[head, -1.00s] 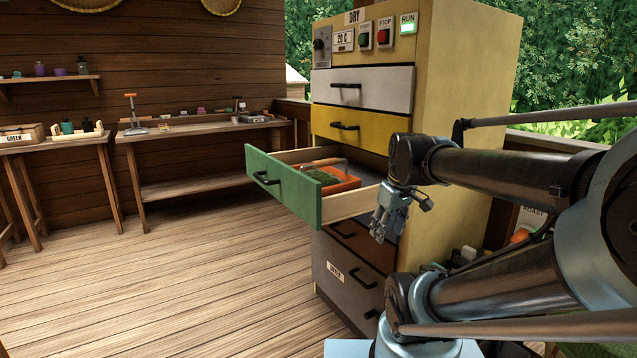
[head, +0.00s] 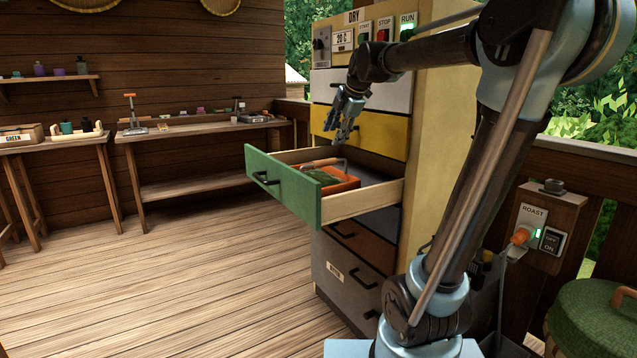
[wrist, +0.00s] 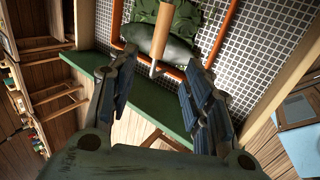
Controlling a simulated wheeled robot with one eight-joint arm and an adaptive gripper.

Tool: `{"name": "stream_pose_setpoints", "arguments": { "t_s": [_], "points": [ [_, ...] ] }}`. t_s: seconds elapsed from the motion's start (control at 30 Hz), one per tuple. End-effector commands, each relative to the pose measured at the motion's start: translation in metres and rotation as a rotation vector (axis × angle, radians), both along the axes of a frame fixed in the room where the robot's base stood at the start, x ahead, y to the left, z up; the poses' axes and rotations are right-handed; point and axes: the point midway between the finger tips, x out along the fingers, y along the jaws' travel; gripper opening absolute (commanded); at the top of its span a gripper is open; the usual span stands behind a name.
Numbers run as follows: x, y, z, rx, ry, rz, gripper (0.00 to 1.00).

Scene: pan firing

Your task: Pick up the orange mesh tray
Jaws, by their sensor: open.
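The orange mesh tray (head: 347,183) lies in the open green-fronted drawer (head: 290,187) and holds green leaves. In the wrist view its orange rim (wrist: 201,48), dark green leaves and a wooden handle (wrist: 161,38) on a metal bail show close up. My gripper (head: 340,130) is above the drawer, pointing down, in front of the yellow drawer. In the wrist view my gripper (wrist: 158,78) has its fingers spread, with the lower end of the handle showing between and beyond them. Nothing is held. A gap remains visible between gripper and tray in the head view.
The yellow dryer cabinet (head: 443,120) stands behind, with a closed yellow drawer (head: 365,128) just above the open one. A roast switch box (head: 543,225) is on the right railing. Work tables (head: 200,130) stand at the back left. The floor at left is clear.

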Motion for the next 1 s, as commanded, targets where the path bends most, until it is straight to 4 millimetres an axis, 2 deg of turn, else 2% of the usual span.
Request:
{"name": "stream_pose_setpoints", "arguments": {
  "t_s": [0.6,1.0],
  "points": [
    [0.047,0.032,-0.085,0.001,0.001,-0.002,0.46],
    [0.059,0.043,-0.109,0.0,0.001,-0.001,0.46]
  ]
}}
